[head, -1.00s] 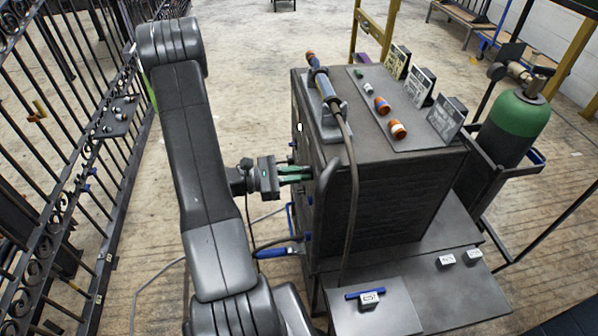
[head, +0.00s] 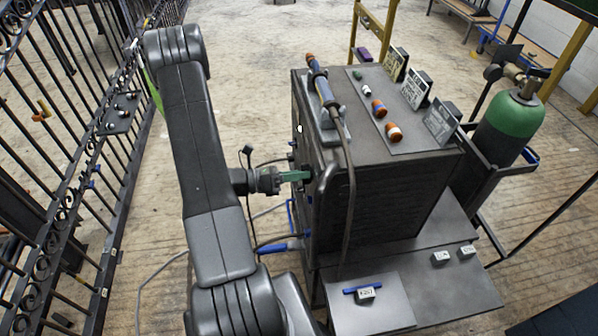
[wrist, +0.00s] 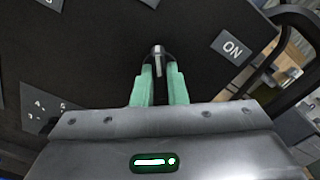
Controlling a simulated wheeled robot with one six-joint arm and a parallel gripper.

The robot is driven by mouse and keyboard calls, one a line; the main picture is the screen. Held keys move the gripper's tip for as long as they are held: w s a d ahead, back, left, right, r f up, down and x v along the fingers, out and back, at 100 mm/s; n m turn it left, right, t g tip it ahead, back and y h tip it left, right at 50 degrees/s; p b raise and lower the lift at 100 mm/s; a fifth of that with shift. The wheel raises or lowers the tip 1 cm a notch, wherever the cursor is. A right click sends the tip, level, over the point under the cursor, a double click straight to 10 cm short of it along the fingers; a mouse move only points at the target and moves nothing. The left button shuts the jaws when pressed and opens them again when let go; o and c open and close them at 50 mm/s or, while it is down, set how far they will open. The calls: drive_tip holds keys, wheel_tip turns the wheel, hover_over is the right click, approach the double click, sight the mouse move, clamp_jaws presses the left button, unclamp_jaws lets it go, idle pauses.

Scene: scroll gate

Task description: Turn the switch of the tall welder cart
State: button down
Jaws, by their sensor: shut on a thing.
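The tall welder cart (head: 385,205) is a dark box on the right of my arm in the head view. Its front panel (wrist: 90,60) fills most of the wrist view. The switch (wrist: 158,55) is a small metal lever between the green fingertips of my gripper (wrist: 158,80), which is shut on it. In the head view my gripper (head: 300,176) reaches the cart's left face, and the switch is hidden there.
A torch (head: 325,90), orange-and-white parts (head: 393,132) and upright cards (head: 414,90) are on the cart top. A curved handle or hose (head: 348,200) is close to my gripper. A green-topped gas cylinder (head: 507,128) stands behind right. An iron gate (head: 60,150) runs along the left.

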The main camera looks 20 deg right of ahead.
drive_tip(key=shift+n, duration=0.5)
drive_tip(key=c, duration=1.5)
unclamp_jaws()
drive_tip(key=shift+o, duration=0.2)
drive_tip(key=shift+a, duration=0.1)
drive_tip(key=b+v, duration=0.2)
drive_tip(key=v, duration=1.1)
drive_tip(key=shift+a, duration=0.35)
drive_tip(key=p+x, duration=0.2)
drive_tip(key=x, duration=1.2)
drive_tip(key=shift+w+a, duration=0.1)
drive_tip(key=shift+a, duration=0.05)
